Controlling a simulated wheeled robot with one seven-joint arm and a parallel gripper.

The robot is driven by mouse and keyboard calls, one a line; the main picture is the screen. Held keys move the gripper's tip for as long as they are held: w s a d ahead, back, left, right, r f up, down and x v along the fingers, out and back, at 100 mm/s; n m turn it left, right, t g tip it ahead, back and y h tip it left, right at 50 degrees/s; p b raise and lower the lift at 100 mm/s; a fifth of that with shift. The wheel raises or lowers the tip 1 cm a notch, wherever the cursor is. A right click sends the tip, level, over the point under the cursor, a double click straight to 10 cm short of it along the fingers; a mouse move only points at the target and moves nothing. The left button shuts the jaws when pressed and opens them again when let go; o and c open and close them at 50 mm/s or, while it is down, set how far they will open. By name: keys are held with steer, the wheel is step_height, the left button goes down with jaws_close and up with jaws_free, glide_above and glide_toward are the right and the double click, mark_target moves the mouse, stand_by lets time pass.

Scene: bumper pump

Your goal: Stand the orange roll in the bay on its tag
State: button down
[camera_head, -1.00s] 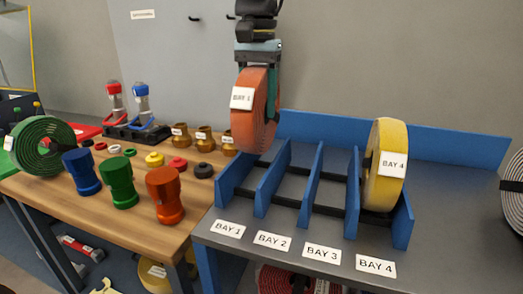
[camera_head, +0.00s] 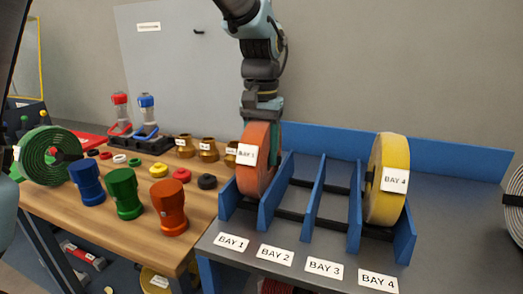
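The orange roll (camera_head: 258,172) stands upright with its white tag, which appears to read BAY 1, facing forward. Its lower part is between the two leftmost blue dividers of the rack, in the bay behind the BAY 1 label (camera_head: 231,242). My gripper (camera_head: 262,128) comes from above and is shut on the upper part of the orange roll. I cannot tell whether the roll's underside touches the rack. The blue rack (camera_head: 352,147) sits on the grey table. A yellow roll (camera_head: 384,205) tagged BAY 4 stands in the rightmost bay.
Bays 2 and 3 are empty. On the wooden bench to the left are a green roll (camera_head: 47,168), blue (camera_head: 86,180), green (camera_head: 124,195) and orange (camera_head: 171,208) fittings, small caps and brass pieces close to the rack. Another roll (camera_head: 514,200) is cut off at the right edge.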

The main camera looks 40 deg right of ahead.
steer(key=shift+c, duration=1.2)
jaws_free()
step_height(320, 180, up, 12)
steer(key=shift+r+b, duration=0.1)
steer(key=shift+b, duration=0.45)
